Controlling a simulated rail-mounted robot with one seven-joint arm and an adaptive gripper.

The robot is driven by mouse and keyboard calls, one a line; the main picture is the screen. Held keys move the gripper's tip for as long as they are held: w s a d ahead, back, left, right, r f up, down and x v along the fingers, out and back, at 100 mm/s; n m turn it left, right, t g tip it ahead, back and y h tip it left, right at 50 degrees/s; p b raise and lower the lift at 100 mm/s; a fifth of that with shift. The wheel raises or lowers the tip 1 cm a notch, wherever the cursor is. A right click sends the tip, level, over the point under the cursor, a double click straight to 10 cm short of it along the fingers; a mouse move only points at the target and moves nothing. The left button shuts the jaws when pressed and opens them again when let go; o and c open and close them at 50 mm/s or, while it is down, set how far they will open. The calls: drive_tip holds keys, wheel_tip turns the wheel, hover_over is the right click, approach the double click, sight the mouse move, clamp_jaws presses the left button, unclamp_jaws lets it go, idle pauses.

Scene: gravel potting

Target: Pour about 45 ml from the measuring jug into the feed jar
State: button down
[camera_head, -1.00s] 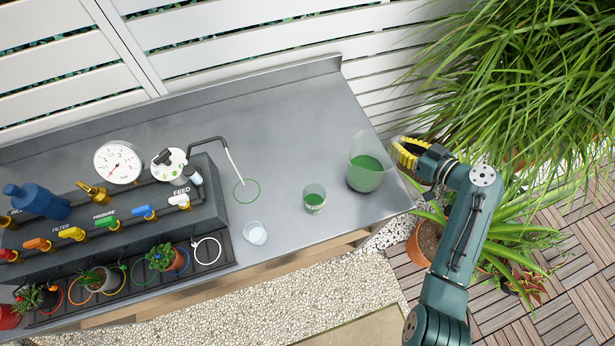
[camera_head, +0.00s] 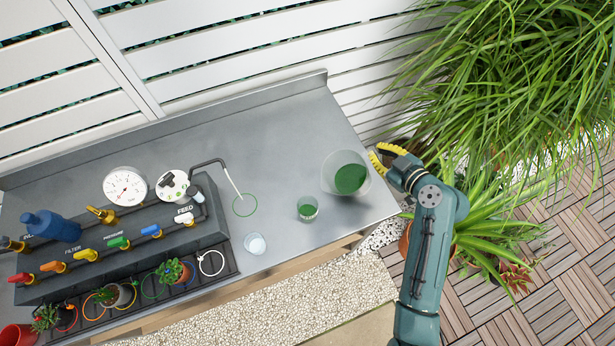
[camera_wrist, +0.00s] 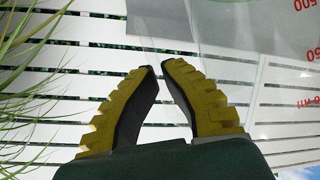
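The measuring jug (camera_head: 331,186) is a large clear vessel with green liquid, near the right end of the bench.
A small clear cup (camera_head: 255,243) with pale contents stands farther left. A green ring (camera_head: 245,205) is marked on the bench below a thin spout (camera_head: 231,181). A valve manifold (camera_head: 125,245) and small potted plants (camera_head: 174,271) fill the left. The back of the bench (camera_head: 260,125) is clear.

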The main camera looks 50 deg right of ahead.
sight(369, 152)
drive_tip(key=shift+w+a+r+n+p, duration=0.2)
drive_tip(key=shift+a+r+p, duration=0.1)
drive_tip(key=shift+a+r, duration=0.1)
drive_tip(key=shift+w+a+r+n+p, duration=0.2)
drive_tip(key=shift+a+r+p, duration=0.1)
drive_tip(key=shift+a, duration=0.1)
drive_tip(key=a+r+h+p, duration=0.1)
drive_tip(key=a+r+n+h+p, duration=0.1)
drive_tip(key=p, duration=0.1)
drive_tip(key=shift+w+r+n, duration=0.3)
drive_tip(key=shift+w+a+r+n+h+p, duration=0.25)
drive_tip(key=shift+a+n+h+p, duration=0.2)
drive_tip(key=shift+a, duration=0.2)
drive_tip(key=shift+w+a+r+n+h+p, duration=0.1)
drive_tip(key=shift+a+r+n+h+p, duration=0.15)
drive_tip(key=shift+a+r+n+p, duration=0.15)
drive_tip(key=shift+w+a+r+n+h+p, duration=0.25)
drive_tip(key=shift+a+r+n+h+p, duration=0.15)
drive_tip(key=shift+r+p, duration=0.35)
drive_tip(key=shift+w+a+r+n+h+p, duration=0.15)
drive_tip(key=shift+a+r+n+h+p, duration=0.25)
drive_tip(key=shift+a, duration=0.25)
idle(1.3)
